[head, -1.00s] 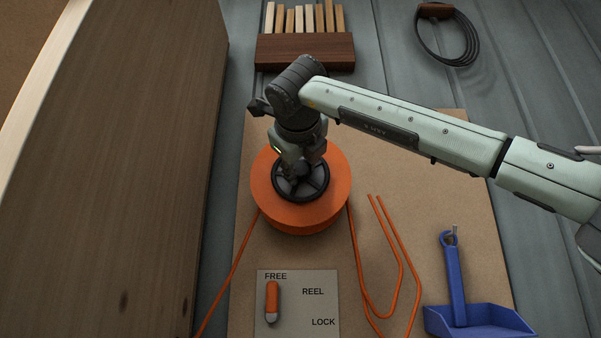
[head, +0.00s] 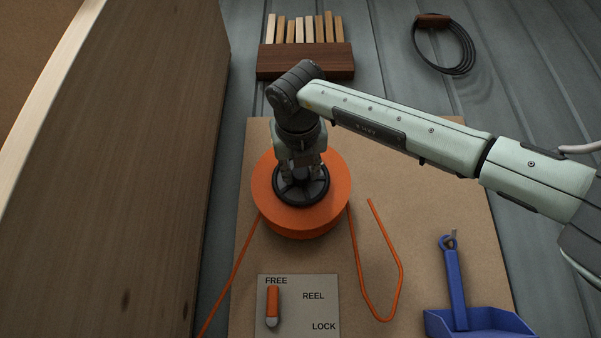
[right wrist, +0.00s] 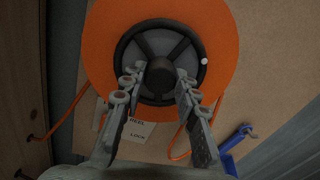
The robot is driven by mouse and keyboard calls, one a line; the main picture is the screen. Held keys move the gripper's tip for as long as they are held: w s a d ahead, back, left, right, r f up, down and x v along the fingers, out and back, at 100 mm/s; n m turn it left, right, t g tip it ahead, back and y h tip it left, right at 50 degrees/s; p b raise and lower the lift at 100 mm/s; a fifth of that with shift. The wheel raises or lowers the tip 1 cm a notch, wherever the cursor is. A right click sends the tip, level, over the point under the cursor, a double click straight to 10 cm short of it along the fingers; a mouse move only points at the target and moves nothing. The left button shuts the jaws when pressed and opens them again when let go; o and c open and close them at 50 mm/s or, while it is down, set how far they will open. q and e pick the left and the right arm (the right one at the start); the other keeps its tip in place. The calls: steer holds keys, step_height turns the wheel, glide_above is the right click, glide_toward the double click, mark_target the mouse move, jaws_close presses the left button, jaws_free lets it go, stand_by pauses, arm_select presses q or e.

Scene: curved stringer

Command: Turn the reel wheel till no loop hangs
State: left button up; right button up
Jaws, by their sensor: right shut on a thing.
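The orange reel (head: 335,208) stands on the tan board with a black spoked reel wheel (head: 302,204) on top. My right gripper (head: 301,172) comes down on the wheel's middle. In the right wrist view, its fingers (right wrist: 160,77) straddle the dark hub of the wheel (right wrist: 142,40) and are shut on it. A white dot (right wrist: 205,61) shows on the wheel's rim. An orange cord loop (head: 400,266) hangs to the right of the reel, its bottom just above the picture's lower edge. Another cord (head: 232,277) runs down to the left. My left gripper is out of view.
An orange lever (head: 272,298) sits under FREE on a grey plate (head: 305,318) also marked REEL and LOCK. A blue dustpan (head: 480,322) lies lower right. A wooden block with slats (head: 305,62) and a black coil (head: 470,50) are behind. A tall wooden side (head: 120,180) bounds the left.

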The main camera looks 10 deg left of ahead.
stand_by(0.3)
steer(key=o, duration=1.2)
steer(key=shift+c, duration=0.2)
steer(key=s+d, duration=0.2)
steer(key=s, duration=0.9)
steer(key=shift+s+d, duration=0.2)
steer(key=shift+s, duration=0.2)
